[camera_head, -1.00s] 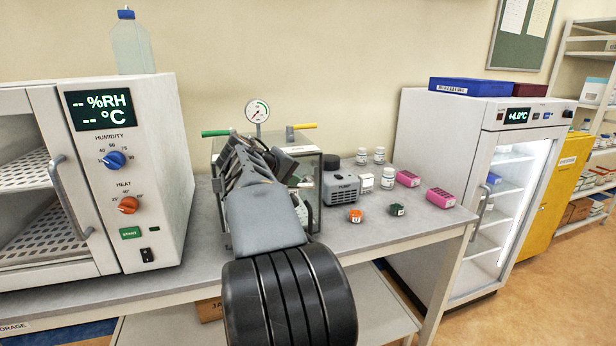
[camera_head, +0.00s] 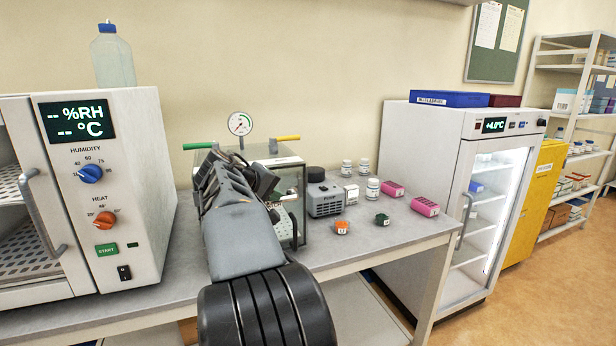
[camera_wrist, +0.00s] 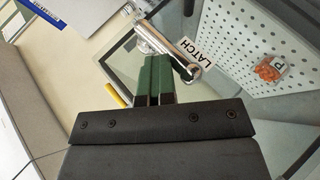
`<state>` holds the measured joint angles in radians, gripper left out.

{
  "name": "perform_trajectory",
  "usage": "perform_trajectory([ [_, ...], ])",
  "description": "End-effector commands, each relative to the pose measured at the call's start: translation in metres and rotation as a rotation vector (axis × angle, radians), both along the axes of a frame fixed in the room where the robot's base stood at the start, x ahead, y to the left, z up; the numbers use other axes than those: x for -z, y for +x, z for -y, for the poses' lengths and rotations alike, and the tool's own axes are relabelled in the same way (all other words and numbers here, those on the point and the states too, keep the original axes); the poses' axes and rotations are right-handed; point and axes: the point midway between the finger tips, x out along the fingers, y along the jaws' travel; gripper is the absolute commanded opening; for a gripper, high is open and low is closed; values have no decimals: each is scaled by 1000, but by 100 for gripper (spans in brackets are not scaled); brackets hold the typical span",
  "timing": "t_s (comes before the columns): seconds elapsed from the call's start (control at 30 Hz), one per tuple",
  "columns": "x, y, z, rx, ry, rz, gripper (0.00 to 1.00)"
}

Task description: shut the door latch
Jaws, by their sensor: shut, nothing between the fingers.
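The metal latch lever (camera_wrist: 162,40) shows in the wrist view, with its round free end beside a "LATCH" label (camera_wrist: 194,56). It sits on the glass-walled chamber (camera_head: 290,178), which is partly hidden by my arm in the head view. My gripper (camera_wrist: 155,64) is shut and empty, its green fingers pointing at the lever. The fingertips are right by the lever; I cannot tell whether they touch it. The head view does not show the fingertips or latch clearly. I cannot tell how the door sits against its frame.
Inside the chamber is a perforated plate (camera_wrist: 262,35) with an orange item (camera_wrist: 270,68). A gauge (camera_head: 240,124) rises behind the chamber. A humidity cabinet (camera_head: 130,190) stands left; a pump (camera_head: 325,199), small bottles and pink racks stand right.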

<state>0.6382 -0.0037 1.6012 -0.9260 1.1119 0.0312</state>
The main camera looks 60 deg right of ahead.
Motion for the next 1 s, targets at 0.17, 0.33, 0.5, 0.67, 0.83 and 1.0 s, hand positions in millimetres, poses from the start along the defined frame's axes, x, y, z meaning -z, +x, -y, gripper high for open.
perform_trajectory([
  [0.17, -9, 0, -2, -2, 7, -3, 0],
  [0.33, -43, -3, -6, -4, 2, 1, 0],
  [0.5, -51, 2, -36, -10, 1, 2, 0],
  [0.67, -63, 6, -62, -7, 0, 3, 0],
  [0.83, -71, 9, -83, -6, 0, 0, 0],
  [1.0, -76, 10, -94, -4, 0, 0, 0],
])
